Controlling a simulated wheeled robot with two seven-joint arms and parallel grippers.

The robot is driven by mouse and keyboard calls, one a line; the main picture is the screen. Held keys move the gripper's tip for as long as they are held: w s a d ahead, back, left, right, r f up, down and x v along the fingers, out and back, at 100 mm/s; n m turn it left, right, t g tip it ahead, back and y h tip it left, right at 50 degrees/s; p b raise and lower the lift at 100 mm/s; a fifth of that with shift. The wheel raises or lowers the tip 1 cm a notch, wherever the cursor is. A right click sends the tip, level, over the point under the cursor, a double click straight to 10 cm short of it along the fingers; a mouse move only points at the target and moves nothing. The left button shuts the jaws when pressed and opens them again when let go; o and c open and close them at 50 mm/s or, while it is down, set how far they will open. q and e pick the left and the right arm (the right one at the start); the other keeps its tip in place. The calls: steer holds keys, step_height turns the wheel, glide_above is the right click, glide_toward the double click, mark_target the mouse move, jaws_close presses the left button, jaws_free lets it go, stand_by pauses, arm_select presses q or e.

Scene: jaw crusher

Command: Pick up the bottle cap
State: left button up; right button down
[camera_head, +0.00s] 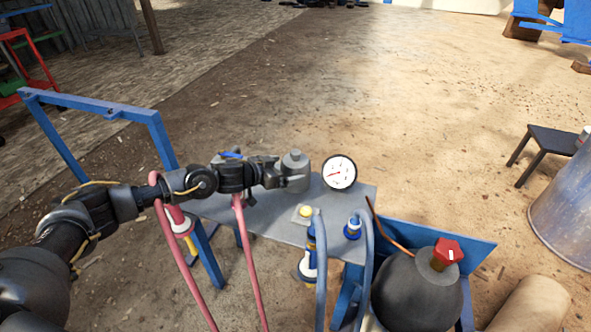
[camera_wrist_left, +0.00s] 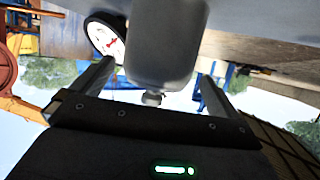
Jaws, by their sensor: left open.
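A grey bottle-shaped body (camera_head: 297,160) stands on the grey bench, with a small grey knob-like cap (camera_head: 294,153) on top. In the left wrist view the body (camera_wrist_left: 166,45) appears inverted, with its small cap (camera_wrist_left: 152,99) pointing down. My left gripper (camera_head: 284,176) is open beside the grey body. In the left wrist view, the fingers of my left gripper (camera_wrist_left: 155,78) lie on either side of the body and cap, with visible gaps. Nothing is held. My right gripper is not in view.
A round white gauge (camera_head: 339,173) stands just right of the grey body. The bench top (camera_head: 270,222) also carries a yellow button (camera_head: 305,211) and blue fittings with hoses. A dark tank (camera_head: 415,295) with a red knob (camera_head: 447,251) is at lower right. A blue frame (camera_head: 90,105) stands left.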

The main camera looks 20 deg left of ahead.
arm_select(q)
steer(key=x, duration=0.3)
steer(key=shift+w+d+f, duration=0.1)
steer(key=shift+d+f, duration=0.05)
steer(key=c, duration=0.9)
steer(key=shift+c, duration=0.3)
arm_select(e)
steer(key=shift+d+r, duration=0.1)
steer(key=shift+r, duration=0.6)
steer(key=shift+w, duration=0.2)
